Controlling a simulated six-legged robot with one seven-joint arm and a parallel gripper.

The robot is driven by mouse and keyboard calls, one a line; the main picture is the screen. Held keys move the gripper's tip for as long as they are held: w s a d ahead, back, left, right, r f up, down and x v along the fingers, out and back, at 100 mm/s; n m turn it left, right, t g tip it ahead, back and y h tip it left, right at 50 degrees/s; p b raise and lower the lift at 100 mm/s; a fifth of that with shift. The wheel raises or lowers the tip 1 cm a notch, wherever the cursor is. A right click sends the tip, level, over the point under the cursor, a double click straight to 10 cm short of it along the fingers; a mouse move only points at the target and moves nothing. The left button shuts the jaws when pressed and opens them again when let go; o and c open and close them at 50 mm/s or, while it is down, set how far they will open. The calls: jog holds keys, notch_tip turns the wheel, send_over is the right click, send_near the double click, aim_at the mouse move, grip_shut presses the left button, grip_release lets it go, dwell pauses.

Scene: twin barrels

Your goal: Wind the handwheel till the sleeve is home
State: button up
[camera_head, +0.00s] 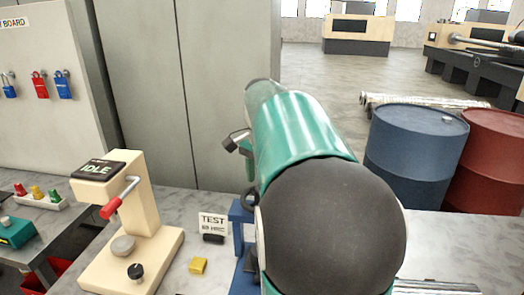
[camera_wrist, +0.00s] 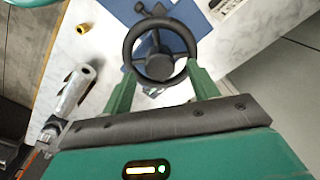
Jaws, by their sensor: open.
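A black handwheel with a dark hub and spokes shows in the wrist view, its rim (camera_wrist: 129,44) facing me in front of a blue stand (camera_wrist: 205,72). My gripper (camera_wrist: 160,72) is open, its two green fingers apart at the lower left and lower right of the wheel. I cannot tell whether they touch the rim. In the head view my arm covers most of the fixture; part of the blue stand (camera_head: 240,213) shows beside it. I cannot make out the sleeve or how far it sits in.
A blue barrel (camera_head: 415,150) and a red barrel (camera_head: 495,160) stand behind on the right. A silver cylindrical part (camera_wrist: 73,92) lies left of my gripper.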

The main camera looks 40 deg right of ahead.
notch_tip(320, 180, up, 12)
jog(key=shift+f, duration=0.25)
dwell(1.1)
jog(key=s+a+f+n+t, duration=0.2)
jog(key=a+f+n, duration=0.3)
jog(key=a, duration=0.4)
jog(key=s+a+f+n+t, duration=0.1)
jog(key=s+a+f+n, duration=0.4)
jog(key=a, duration=0.4)
jog(key=s+a+f+n+t, duration=0.2)
jog(key=s+a+f+n, duration=0.1)
jog(key=a+f+n, duration=0.4)
jog(key=shift+s+a+f+t, duration=0.3)
jog(key=shift+s+a+f, duration=0.1)
jog(key=shift+a, duration=0.65)
jog(key=shift+w+r, duration=0.1)
